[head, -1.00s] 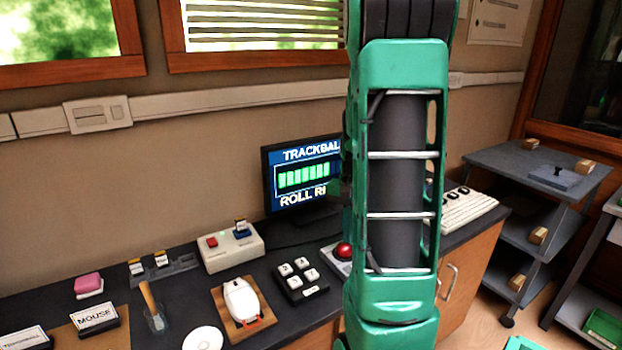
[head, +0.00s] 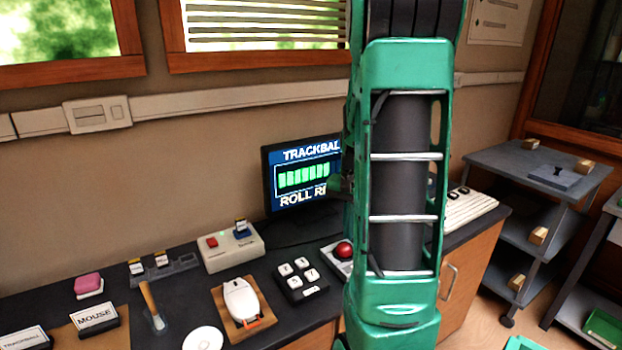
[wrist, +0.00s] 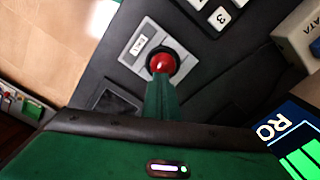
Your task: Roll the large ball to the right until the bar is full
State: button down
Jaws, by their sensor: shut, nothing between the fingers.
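The large red ball (head: 344,250) sits in a light grey trackball housing (head: 334,262) on the dark desk, partly hidden by my arm in the head view. In the wrist view the ball (wrist: 162,63) lies just beyond the tips of my gripper (wrist: 161,82). The green fingers are together and empty, pointing at the ball. I cannot tell whether they touch it. The monitor (head: 286,212) reads "TRACKBAL" and "ROLL RI", cut off by my arm. Its bar (head: 303,177) shows several green segments; its right end is hidden.
A keypad (head: 300,280) stands left of the ball housing. Further left are a mouse (head: 241,302) on a wooden board and a box with red and blue switches (head: 231,247). A white keyboard (head: 470,209) lies to the right, beyond my arm.

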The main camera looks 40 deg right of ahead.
jog(key=shift+a, duration=0.1)
jog(key=shift+w+a, duration=0.25)
jog(key=shift+a, duration=0.75)
jog(key=shift+f, duration=0.75)
jog(key=shift+d+r, duration=0.1)
jog(key=shift+d, duration=0.2)
dwell(0.3)
jog(key=shift+s+d, duration=0.2)
jog(key=shift+d, duration=0.3)
jog(key=shift+d, duration=0.25)
dwell(0.5)
jog(key=shift+r, duration=0.65)
jog(key=shift+a, duration=0.1)
